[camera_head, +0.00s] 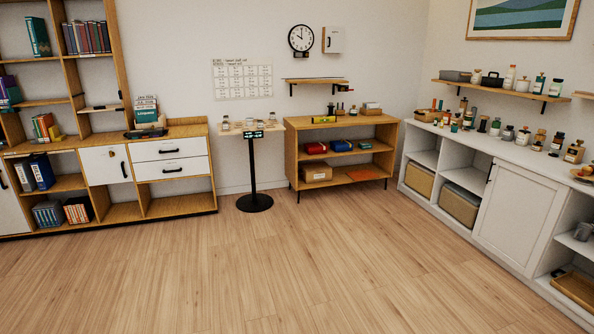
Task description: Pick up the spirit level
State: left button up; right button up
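A small yellow-green bar (323,119), which looks like the spirit level, lies on the top of the low open wooden shelf unit (345,125) against the back wall. It lies near the left end of that top, and it is too small to make out its vials. Several small dark items (340,110) and a brown box (371,106) stand on the same top, to its right. Neither of my grippers is in view.
A small pedestal table (253,175) with jars stands left of the shelf unit. A bookcase with drawers (171,150) is at the left, and a white cabinet (515,205) crowded with bottles runs along the right wall. The wooden floor (290,270) in front is clear.

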aim_at(333, 119)
jog(key=i, duration=2.75)
jog(key=i+z, duration=0.1)
jog(key=i, duration=0.4)
jog(key=i+j+z, duration=0.1)
jog(key=i, duration=0.45)
jog(key=i+j+z, duration=0.1)
jog(key=i, duration=0.4)
jog(key=i+j+z, duration=0.1)
jog(key=i, duration=0.4)
jog(key=i+j+z, duration=0.2)
jog(key=i+j, duration=0.15)
jog(key=i+j+z, duration=0.2)
jog(key=i+j, duration=0.15)
jog(key=i+j+z, duration=0.2)
jog(key=i+j, duration=0.15)
jog(key=j, duration=0.2)
